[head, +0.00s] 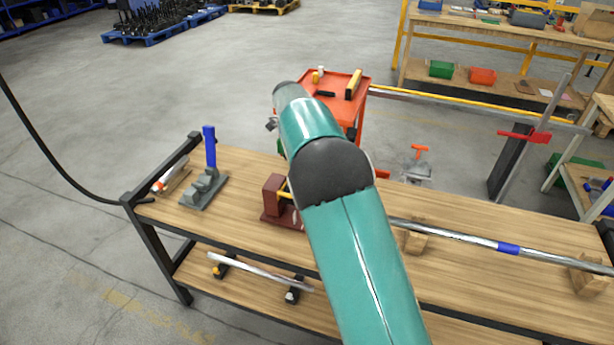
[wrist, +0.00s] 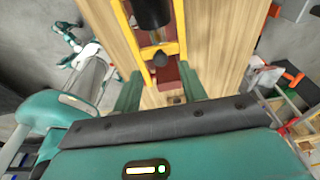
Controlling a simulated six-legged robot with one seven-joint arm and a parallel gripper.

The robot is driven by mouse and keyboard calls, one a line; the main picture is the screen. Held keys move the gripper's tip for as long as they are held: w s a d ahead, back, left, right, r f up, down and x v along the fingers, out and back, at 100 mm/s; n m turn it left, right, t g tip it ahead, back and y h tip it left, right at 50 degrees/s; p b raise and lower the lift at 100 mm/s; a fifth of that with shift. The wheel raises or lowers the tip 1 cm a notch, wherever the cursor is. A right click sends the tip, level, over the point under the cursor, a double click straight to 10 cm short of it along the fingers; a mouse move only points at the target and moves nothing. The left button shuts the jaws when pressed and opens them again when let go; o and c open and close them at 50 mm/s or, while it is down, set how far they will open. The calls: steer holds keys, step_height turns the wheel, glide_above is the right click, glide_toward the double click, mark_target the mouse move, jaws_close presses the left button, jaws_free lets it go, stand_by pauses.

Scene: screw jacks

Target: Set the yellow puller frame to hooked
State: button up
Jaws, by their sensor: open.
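The yellow puller frame (wrist: 183,22) shows in the wrist view at top centre, with two side bars and a crossbar. A black screw (wrist: 152,14) with a dark pointed tip stands inside it. A dark red block lies just below its crossbar. In the head view only a small yellow part (head: 284,195) shows beside the dark red block (head: 272,190); my arm hides the rest. My gripper (wrist: 160,84) is open, its two green fingers apart on either side of the red block, just short of the crossbar. Whether the frame is hooked I cannot tell.
The wooden bench (head: 480,290) carries a grey clamp with a blue handle (head: 209,147) at left. A long metal bar (head: 470,238) rests on wooden blocks at right. An orange cart (head: 335,88) stands behind the bench. A lower shelf holds a metal rod (head: 255,271).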

step_height(320, 180, up, 9)
steer(key=a, duration=0.1)
steer(key=shift+w+a, duration=0.3)
steer(key=shift+s+f, duration=0.1)
